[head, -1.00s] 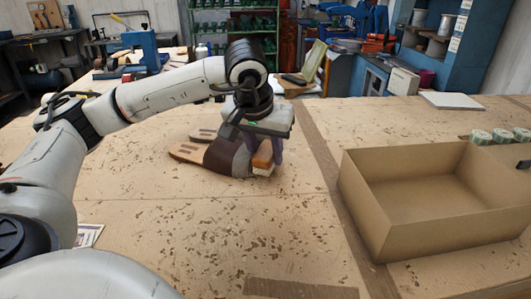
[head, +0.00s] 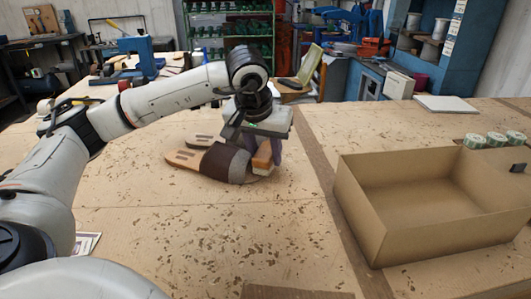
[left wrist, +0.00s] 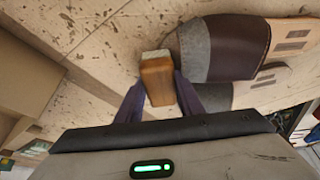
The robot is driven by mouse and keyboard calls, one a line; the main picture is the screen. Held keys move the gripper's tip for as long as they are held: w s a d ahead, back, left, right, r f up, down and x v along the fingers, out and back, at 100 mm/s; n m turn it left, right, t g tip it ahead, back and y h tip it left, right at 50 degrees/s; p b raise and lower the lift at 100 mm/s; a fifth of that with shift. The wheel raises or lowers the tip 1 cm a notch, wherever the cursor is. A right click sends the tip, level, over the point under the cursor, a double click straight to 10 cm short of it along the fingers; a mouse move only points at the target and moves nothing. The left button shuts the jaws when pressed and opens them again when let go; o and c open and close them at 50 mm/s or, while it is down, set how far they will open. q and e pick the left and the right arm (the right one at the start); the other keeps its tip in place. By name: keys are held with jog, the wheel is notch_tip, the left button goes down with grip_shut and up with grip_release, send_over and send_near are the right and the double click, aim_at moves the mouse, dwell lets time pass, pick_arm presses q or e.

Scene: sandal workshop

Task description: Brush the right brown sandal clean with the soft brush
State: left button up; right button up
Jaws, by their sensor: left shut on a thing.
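Two brown sandals lie side by side on the table. The nearer sandal (head: 222,163) has a dark brown strap with a grey band, and its slotted tan sole end points left. It also shows in the left wrist view (left wrist: 238,47). The farther sandal (head: 203,140) is partly hidden behind it. My left gripper (head: 268,153) is shut on the soft brush (head: 262,158), a wooden block with pale bristles. In the left wrist view the brush (left wrist: 157,80) is between the two fingers, beside the grey-banded end of the nearer sandal. I cannot tell whether the bristles touch it.
An open cardboard box (head: 385,222) stands on the table to the right, with several green-and-white rolls (head: 496,139) behind it. Brown flecks are scattered over the table front. A white slab (head: 446,104) lies at the back right. The front middle is free of objects.

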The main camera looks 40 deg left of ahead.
pick_arm(q)
jog(key=shift+s, duration=0.1)
jog(key=shift+s+d, duration=0.3)
jog(key=shift+s, duration=0.25)
jog(key=shift+s+d, duration=0.25)
jog(key=shift+s, duration=0.3)
notch_tip(320, 180, up, 6)
jog(key=p, duration=0.4)
jog(key=shift+r+p, duration=0.4)
jog(key=shift+r, duration=0.65)
jog(key=shift+d+f, duration=0.1)
